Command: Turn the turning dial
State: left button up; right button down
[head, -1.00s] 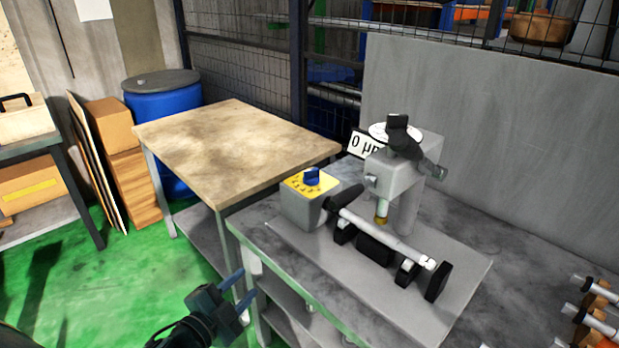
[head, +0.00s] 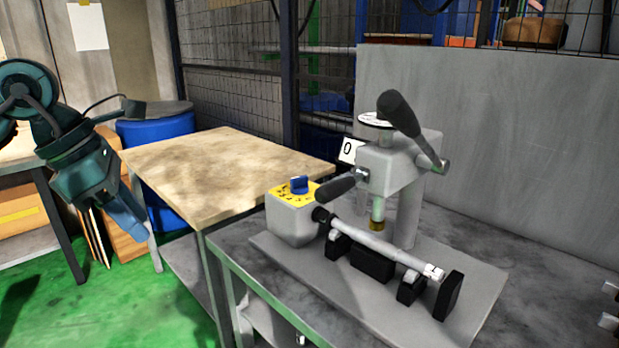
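The turning dial is a blue knob (head: 299,186) on the yellow, marked top of a small grey box (head: 292,218). The box stands at the left end of the grinder's grey base plate (head: 380,300). My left gripper (head: 153,252) hangs at the left of the head view, pointing down beside the wooden table. It is well to the left of the dial and apart from it. Its fingers are seen nearly edge-on, so their opening is unclear, and nothing shows in them. My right gripper is out of view.
The grinder head (head: 400,165) with black-handled levers stands right of the dial. A metal shaft (head: 375,243) lies on black supports in front. A bare wooden table (head: 225,170) is between my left gripper and the dial. A blue barrel (head: 160,130) stands behind.

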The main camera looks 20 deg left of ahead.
aim_at(299, 186)
jog(key=i+j+z, duration=0.15)
jog(key=j+z, duration=0.2)
jog(key=i+j+z, duration=0.1)
jog(key=j+z, duration=0.3)
jog(key=j, duration=0.15)
jog(key=j+z, duration=0.35)
jog(key=j, duration=0.15)
jog(key=j+z, duration=0.35)
jog(key=j, duration=0.15)
jog(key=k+j+z, duration=0.15)
jog(key=j+z, duration=0.25)
jog(key=k+j+z, duration=0.15)
jog(key=j+z, duration=0.2)
jog(key=j, duration=0.15)
jog(key=k+j+z, duration=0.2)
jog(key=j+z, duration=0.15)
jog(key=k+j+z, duration=0.4)
jog(key=i+j, duration=0.05)
jog(key=i, duration=0.05)
